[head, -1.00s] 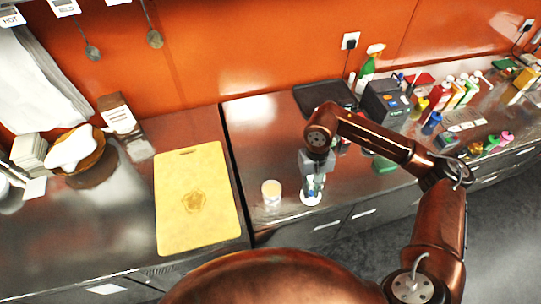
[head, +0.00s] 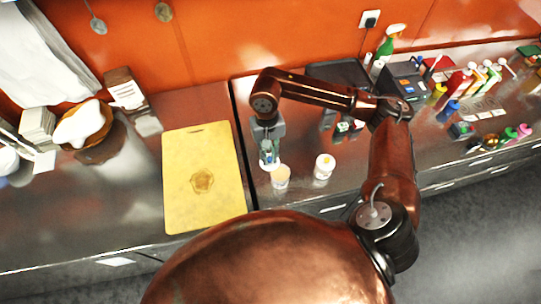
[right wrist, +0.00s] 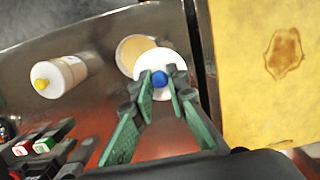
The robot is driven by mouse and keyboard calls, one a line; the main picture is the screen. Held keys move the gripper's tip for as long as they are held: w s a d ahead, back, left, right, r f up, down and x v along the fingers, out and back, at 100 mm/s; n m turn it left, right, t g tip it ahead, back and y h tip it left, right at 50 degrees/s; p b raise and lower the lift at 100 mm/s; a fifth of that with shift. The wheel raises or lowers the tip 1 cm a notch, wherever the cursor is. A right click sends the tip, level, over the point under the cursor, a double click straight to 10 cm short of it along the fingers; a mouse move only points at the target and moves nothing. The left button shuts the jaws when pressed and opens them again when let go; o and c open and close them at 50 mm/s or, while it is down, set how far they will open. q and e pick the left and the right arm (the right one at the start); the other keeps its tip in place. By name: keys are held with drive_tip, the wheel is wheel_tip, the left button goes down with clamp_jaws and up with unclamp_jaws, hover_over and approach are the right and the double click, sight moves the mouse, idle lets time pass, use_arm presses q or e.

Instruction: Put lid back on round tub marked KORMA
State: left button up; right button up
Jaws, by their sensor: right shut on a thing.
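An open round tub (head: 281,178) with beige contents stands on the steel counter right of the yellow board; in the right wrist view its opening (right wrist: 133,48) is partly covered by a lid. My right gripper (head: 268,160) is shut on the blue knob (right wrist: 159,78) of this round white lid (right wrist: 148,64). The lid overlaps the tub's far left side in the head view and is not centred on it. Whether they touch is unclear. A second tub (head: 323,167) with a white lid and yellow knob (right wrist: 41,84) stands to the right. I cannot read KORMA on either tub. My left gripper is not in view.
The yellow cutting board (head: 203,212) lies just left of the counter seam. A dark tray (head: 338,72), a black box (head: 400,85) and several bottles stand at the back right. Bare steel lies behind the tubs.

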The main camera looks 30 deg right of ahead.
drive_tip(key=m+p, duration=0.1)
drive_tip(key=m, duration=0.1)
drive_tip(key=s+m+p, duration=0.1)
drive_tip(key=m+p, duration=0.1)
drive_tip(key=m, duration=0.1)
drive_tip(key=d+r+m+y+p, duration=0.1)
drive_tip(key=m+p, duration=0.1)
drive_tip(key=shift+s+r+m+t, duration=0.1)
drive_tip(key=shift+s+m+t, duration=0.1)
drive_tip(key=shift+m+t, duration=0.1)
drive_tip(key=m+p, duration=0.2)
drive_tip(key=m, duration=0.2)
drive_tip(key=s+d+f+m+t+p, duration=0.1)
drive_tip(key=m+p, duration=0.1)
drive_tip(key=m, duration=0.2)
drive_tip(key=s+d+f+m+t+p, duration=0.1)
drive_tip(key=m, duration=0.4)
drive_tip(key=shift+s+f+p, duration=0.1)
drive_tip(key=shift+f+p, duration=0.05)
drive_tip(key=shift+p, duration=0.25)
drive_tip(key=shift+f+b, duration=0.55)
drive_tip(key=shift+f, duration=0.35)
drive_tip(key=shift+f+b, duration=0.8)
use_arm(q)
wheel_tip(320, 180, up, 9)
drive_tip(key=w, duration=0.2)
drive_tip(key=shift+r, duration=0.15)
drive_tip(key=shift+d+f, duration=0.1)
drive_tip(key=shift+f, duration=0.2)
